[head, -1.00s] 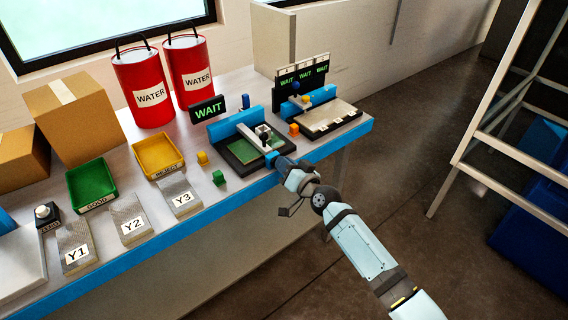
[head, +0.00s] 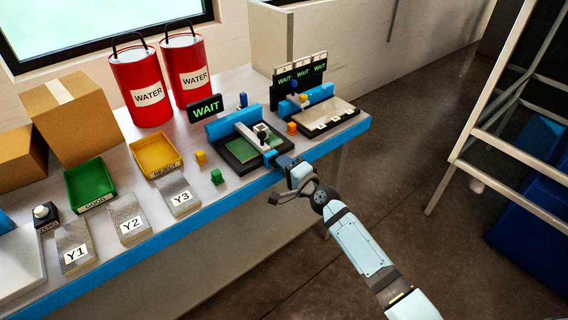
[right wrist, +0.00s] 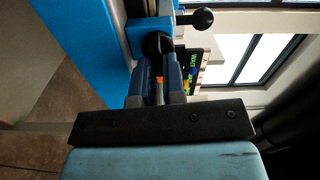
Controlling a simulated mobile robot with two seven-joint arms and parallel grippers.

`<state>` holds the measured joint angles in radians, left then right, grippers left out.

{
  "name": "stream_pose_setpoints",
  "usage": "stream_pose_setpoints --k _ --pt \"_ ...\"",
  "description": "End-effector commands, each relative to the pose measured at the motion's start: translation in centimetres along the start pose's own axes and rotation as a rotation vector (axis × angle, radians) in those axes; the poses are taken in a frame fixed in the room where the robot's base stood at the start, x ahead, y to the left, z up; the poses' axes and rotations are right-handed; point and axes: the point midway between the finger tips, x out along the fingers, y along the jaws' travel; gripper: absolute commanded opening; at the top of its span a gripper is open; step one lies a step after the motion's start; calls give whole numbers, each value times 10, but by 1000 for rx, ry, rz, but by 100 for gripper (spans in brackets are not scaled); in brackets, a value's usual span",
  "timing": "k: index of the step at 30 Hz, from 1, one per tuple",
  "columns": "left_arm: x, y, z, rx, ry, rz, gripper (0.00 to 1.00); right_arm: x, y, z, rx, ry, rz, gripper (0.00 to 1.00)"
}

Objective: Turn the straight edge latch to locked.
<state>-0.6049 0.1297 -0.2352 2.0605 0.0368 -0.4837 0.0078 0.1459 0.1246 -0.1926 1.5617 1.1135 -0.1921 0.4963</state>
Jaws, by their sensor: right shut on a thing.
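The straight edge (head: 249,136) is a pale bar lying across the green board (head: 243,153) on its black-framed fixture. A blue block (head: 270,157) sits at its front end; the block (right wrist: 150,38) also shows in the right wrist view. My right gripper (head: 279,161) reaches that end from the table's front edge. In the right wrist view its fingers (right wrist: 157,84) are closed on the dark latch (right wrist: 157,45) at the block's face. The fingers hide part of the latch, so its turn position is unclear. My left gripper is not in view.
A black ball-ended handle (right wrist: 203,18) stands beside the block. A WAIT sign (head: 206,109) stands behind the fixture. A second fixture (head: 327,118) is to the right. Small yellow (head: 201,157) and green (head: 217,176) blocks lie to the left. Open floor is in front.

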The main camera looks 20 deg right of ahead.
Motion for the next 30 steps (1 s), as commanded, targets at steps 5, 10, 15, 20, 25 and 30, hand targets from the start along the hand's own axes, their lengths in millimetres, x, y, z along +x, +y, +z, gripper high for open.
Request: stream_pose_setpoints --k 5,10,15,20,25,30 --pt "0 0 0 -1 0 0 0 0 1 0 79 0 1 0" --pt "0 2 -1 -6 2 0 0 0 2 1 122 0 1 0" --pt "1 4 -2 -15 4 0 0 0 2 0 136 0 1 0" --pt "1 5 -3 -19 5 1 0 0 2 0 138 0 1 0" --pt "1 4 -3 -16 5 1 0 0 2 0 137 0 1 0" --pt "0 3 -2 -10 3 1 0 0 2 0 136 0 0 36"
